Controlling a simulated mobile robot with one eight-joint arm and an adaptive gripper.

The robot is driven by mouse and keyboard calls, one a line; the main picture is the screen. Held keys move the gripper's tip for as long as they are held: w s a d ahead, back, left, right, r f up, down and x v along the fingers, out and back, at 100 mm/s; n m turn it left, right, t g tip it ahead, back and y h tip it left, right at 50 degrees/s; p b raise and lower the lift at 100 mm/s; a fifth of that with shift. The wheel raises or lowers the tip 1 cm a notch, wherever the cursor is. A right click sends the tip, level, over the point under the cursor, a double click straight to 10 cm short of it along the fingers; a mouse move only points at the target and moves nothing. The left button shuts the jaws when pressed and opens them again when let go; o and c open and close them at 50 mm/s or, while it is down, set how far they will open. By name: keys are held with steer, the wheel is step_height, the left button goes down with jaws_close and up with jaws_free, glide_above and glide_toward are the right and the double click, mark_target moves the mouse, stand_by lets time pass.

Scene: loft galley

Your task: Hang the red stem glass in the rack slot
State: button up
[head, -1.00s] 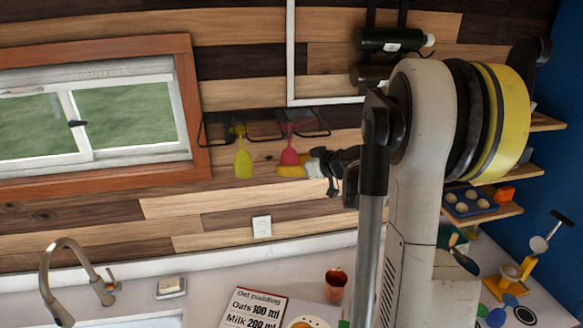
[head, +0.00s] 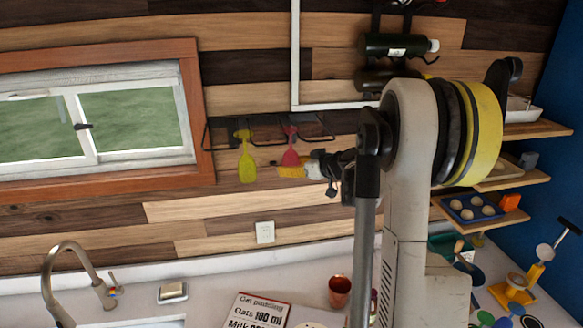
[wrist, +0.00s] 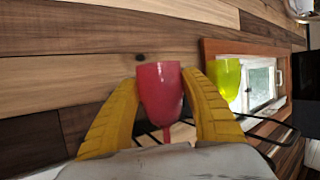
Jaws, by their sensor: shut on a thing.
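The red stem glass (head: 290,157) hangs bowl down at the wire rack (head: 222,148) under the wall shelf frame. In the wrist view the red glass (wrist: 160,92) sits between the two yellow fingers of my gripper (wrist: 163,100), which is shut on its bowl. In the head view my gripper (head: 293,171) reaches the glass from the right. The glass's stem is up at the rack wires; I cannot tell whether its foot rests on them. The wires also show behind the glass in the wrist view (wrist: 262,120).
A yellow-green stem glass (head: 246,165) hangs in the rack just left of the red one; it also shows in the wrist view (wrist: 226,80). A window (head: 100,120) is farther left. Dark bottles (head: 392,45) are mounted above right. The counter (head: 215,290) lies below.

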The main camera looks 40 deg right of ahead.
steer(key=o, duration=1.3)
steer(key=v, duration=1.2)
